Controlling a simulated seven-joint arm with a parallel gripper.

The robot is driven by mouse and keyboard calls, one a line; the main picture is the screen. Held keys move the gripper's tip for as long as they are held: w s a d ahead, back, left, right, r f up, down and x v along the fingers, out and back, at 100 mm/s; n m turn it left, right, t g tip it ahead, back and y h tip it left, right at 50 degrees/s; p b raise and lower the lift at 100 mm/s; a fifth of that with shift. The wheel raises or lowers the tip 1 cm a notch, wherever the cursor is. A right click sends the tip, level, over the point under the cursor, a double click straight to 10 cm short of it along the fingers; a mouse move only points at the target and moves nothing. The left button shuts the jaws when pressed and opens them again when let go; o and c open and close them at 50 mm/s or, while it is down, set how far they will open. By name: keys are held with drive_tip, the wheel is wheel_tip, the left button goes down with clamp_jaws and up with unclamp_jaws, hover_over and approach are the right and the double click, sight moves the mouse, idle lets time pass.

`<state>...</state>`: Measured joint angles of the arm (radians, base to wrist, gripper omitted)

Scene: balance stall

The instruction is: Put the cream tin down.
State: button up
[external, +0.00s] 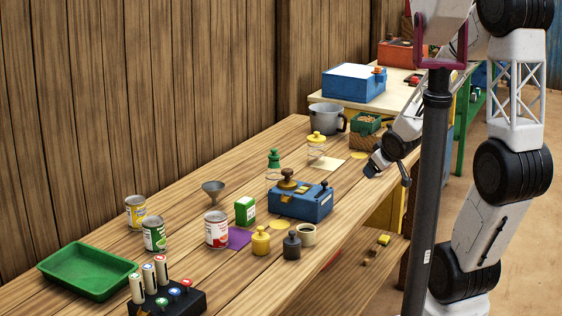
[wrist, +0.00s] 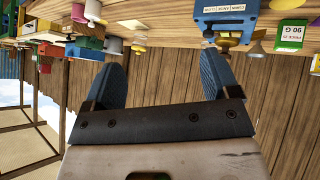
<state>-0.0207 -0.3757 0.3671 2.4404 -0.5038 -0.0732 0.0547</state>
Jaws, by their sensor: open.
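A small cream, open-topped tin (external: 306,236) stands upright on the wooden bench in the external view, just right of a dark grey weight (external: 291,244) and in front of the blue balance box. My gripper (external: 388,175) is over the bench's right edge, well apart from that tin. In the wrist view, which is upside down, my gripper (wrist: 150,78) has its two blue fingers wide apart with nothing between them. I cannot tell whether a small pale object (wrist: 131,24) at the top there is the cream tin.
The blue box (external: 302,201) stands mid-bench beside a green carton (external: 245,211) and a yellow weight (external: 261,241). Labelled cans (external: 216,230), a funnel (external: 213,190) and a green tray (external: 86,278) are farther left. A grey pot (external: 328,117) and green box (external: 367,123) stand at the back.

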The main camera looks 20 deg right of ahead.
drive_tip(key=s+d+r+m+g, duration=0.1)
drive_tip(key=s+r+m+g, duration=0.2)
drive_tip(key=s+r, duration=0.3)
drive_tip(key=s+d+r+m+g, duration=0.1)
drive_tip(key=s+r+m+g, duration=0.1)
drive_tip(key=s+r, duration=0.5)
drive_tip(key=s+g, duration=0.1)
drive_tip(key=s, duration=0.5)
drive_tip(key=shift+s+m+h, duration=0.2)
drive_tip(key=shift+m+h, duration=0.1)
drive_tip(key=shift+m, duration=0.1)
drive_tip(key=shift+o, duration=0.7)
drive_tip(key=shift+r, duration=0.1)
drive_tip(key=n+g+y, duration=0.1)
drive_tip(key=n+y, duration=0.3)
drive_tip(key=n, duration=1)
hover_over(314, 228)
drive_tip(key=s, duration=0.1)
wheel_tip(314, 228, down, 23)
drive_tip(key=shift+f, duration=0.15)
drive_tip(key=shift+a+f, duration=0.15)
drive_tip(key=shift+f, duration=0.05)
